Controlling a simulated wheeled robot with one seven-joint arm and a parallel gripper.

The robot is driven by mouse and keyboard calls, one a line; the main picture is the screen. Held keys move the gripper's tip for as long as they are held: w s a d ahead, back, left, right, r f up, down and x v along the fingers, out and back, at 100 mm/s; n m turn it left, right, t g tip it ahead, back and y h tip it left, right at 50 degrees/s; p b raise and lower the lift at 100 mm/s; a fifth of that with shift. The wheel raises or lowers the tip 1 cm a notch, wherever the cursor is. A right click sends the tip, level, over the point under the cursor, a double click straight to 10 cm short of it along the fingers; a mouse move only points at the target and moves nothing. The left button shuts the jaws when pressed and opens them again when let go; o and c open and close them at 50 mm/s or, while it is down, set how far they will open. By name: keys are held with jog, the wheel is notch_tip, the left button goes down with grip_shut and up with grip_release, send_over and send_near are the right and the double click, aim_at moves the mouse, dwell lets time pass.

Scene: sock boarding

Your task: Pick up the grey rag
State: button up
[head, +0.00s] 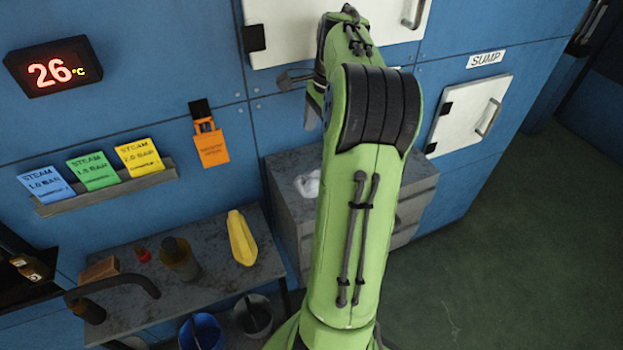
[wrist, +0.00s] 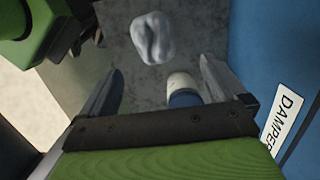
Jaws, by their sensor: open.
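The grey rag (wrist: 153,37) is a pale, crumpled lump on a grey worktop, seen in the wrist view just beyond my fingertips. In the head view the rag (head: 307,184) shows as a whitish bundle on top of the grey cabinet, partly covered by my arm. My gripper (wrist: 160,68) is open, with its fingers spread wide. The rag is not between the fingers, and I see no contact. In the head view my arm hides most of the gripper.
A white-topped blue object (wrist: 183,88) shows between my fingers, near the right one. A blue wall with a DAMPER label (wrist: 283,120) stands close on the right. In the head view, a lower bench (head: 215,275) holds a yellow bottle (head: 241,238) and other containers.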

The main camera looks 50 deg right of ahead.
jog(key=b, duration=0.1)
send_over(313, 177)
jog(key=f, duration=0.5)
jog(key=shift+s+d+f, duration=0.15)
jog(key=shift+s+d, duration=0.05)
jog(key=shift+s, duration=0.1)
jog(key=f, duration=0.2)
jog(key=f+b, duration=0.1)
jog(key=f, duration=0.2)
jog(key=shift+w+a+f+b, duration=0.2)
jog(key=shift+w+f+b, duration=0.05)
jog(key=shift+f+b, duration=0.1)
jog(key=c, duration=1.1)
